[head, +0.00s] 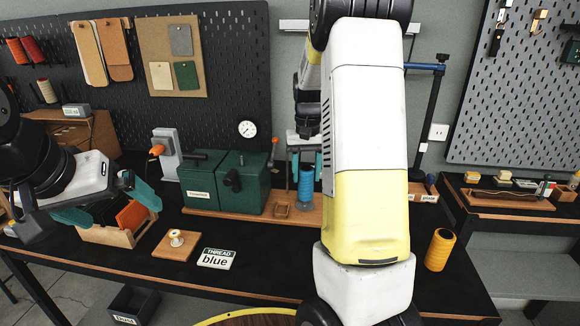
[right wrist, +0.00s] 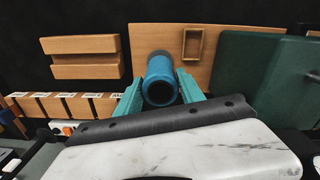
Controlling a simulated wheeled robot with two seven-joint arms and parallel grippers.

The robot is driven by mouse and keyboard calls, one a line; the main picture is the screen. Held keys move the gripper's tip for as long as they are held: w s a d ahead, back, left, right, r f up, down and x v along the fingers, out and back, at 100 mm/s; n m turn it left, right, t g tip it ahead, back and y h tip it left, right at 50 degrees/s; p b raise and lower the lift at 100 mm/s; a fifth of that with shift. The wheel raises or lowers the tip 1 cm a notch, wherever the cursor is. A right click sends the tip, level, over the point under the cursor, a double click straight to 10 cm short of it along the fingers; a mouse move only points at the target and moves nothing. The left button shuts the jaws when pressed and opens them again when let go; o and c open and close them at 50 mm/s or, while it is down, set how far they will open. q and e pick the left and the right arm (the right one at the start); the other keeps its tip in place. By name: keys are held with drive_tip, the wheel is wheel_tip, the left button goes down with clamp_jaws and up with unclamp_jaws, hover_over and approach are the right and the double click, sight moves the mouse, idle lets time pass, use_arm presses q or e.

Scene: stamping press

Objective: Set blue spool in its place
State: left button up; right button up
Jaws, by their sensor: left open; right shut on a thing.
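The blue spool (head: 306,186) is upright between the teal fingers of my right gripper (head: 306,165), which is shut on it. It is at the wooden base board of the green press, right of a small square wooden holder (head: 282,210). In the right wrist view the blue spool (right wrist: 160,82) shows end-on between both fingertips (right wrist: 160,90), over the board (right wrist: 150,38). I cannot tell whether its lower end touches the board. A card reading "THREAD blue" (head: 216,258) lies on the table. My left gripper (head: 106,204) is open and empty at the left, above a wooden box.
The green press (head: 230,183) stands left of the spool. A small wooden plate with a white peg (head: 176,240) lies beside the card. An orange spool (head: 439,250) stands at the right. My right arm hides the table's middle. The wooden box (head: 112,234) holds orange pieces.

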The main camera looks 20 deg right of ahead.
drive_tip(key=shift+f, duration=1.05)
drive_tip(key=shift+f, duration=0.2)
drive_tip(key=o, duration=1.4)
drive_tip(key=shift+o, duration=0.2)
drive_tip(key=shift+r, duration=0.1)
wheel_tip(320, 180, up, 6)
drive_tip(key=shift+r, duration=0.8)
